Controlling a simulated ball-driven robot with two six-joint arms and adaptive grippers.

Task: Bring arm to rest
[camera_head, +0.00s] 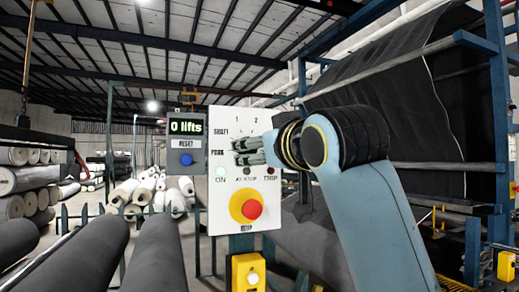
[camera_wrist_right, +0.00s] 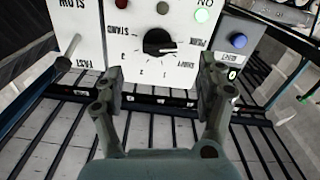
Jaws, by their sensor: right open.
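My right arm reaches in from the right in the head view. Its gripper (camera_head: 250,151) is in front of the white control panel (camera_head: 220,118), over the dial area. In the right wrist view the gripper (camera_wrist_right: 163,74) is open with nothing between its fingers. A black rotary knob (camera_wrist_right: 158,42) shows there on the panel, beyond the fingertips and apart from them. Its white mark points right, roughly toward PARK. The knob is hidden by the gripper in the head view. My left gripper is in neither view.
The panel bears a lit green lamp (camera_head: 220,178) and a red stop button (camera_head: 252,209) on yellow. Left of it are a "0 lifts" display (camera_head: 186,127) and blue button (camera_head: 186,159). A lever (camera_wrist_right: 70,47) shows in the wrist view. Dark rolls (camera_head: 155,255) lie at lower left.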

